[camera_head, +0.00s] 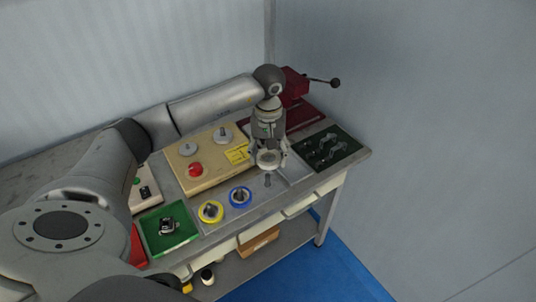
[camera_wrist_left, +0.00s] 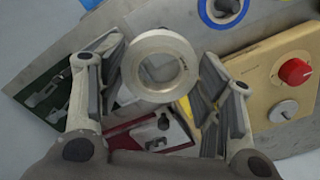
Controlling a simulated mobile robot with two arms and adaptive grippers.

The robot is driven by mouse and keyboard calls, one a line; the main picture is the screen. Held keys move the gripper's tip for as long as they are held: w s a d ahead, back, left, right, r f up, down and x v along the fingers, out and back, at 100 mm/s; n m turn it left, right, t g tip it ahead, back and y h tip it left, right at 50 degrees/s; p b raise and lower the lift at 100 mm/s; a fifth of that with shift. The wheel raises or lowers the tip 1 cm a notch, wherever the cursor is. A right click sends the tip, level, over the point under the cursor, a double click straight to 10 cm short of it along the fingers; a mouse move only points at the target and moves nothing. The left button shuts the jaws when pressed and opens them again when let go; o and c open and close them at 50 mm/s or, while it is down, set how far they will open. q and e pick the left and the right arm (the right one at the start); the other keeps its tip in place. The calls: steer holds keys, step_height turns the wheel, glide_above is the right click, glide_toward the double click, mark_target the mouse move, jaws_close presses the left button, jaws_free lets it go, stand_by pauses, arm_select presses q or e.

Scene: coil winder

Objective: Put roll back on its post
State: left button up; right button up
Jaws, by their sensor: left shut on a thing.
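My left gripper (camera_head: 269,155) points down over the right part of the table. It is shut on a pale grey-white roll (camera_head: 267,163), a flat ring with a round hole. In the left wrist view the roll (camera_wrist_left: 160,43) sits between the two fingers. A bare grey post (camera_head: 268,181) stands on the grey tray (camera_head: 281,190) just below and in front of the roll. The roll is above the post, apart from it as far as I can tell. My right gripper is not in view.
A yellow roll (camera_head: 204,216) and a blue roll (camera_head: 232,201) sit around posts to the left. A beige panel (camera_head: 213,173) with a red knob (camera_head: 195,170) lies behind. A green-black tray (camera_head: 346,145) with metal tools is at right, and a red machine (camera_head: 294,86) stands behind.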

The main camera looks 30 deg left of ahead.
mark_target(267, 174)
arm_select(q)
steer(key=shift+a+f, duration=0.15)
steer(key=shift+f, duration=0.05)
steer(key=shift+s+f+b, duration=0.2)
steer(key=shift+f+b, duration=0.15)
steer(key=shift+f, duration=0.1)
step_height(267, 174, down, 3)
steer(key=shift+w+r+b, duration=0.1)
steer(key=shift+r+b, duration=0.1)
steer(key=shift+b, duration=0.45)
steer(key=shift+f, duration=0.55)
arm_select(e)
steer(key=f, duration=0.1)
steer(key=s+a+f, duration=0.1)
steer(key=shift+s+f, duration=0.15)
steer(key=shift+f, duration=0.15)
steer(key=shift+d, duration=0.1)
arm_select(q)
steer(key=shift+b, duration=0.45)
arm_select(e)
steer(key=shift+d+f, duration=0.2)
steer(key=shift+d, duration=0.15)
arm_select(q)
steer(key=shift+f, duration=0.15)
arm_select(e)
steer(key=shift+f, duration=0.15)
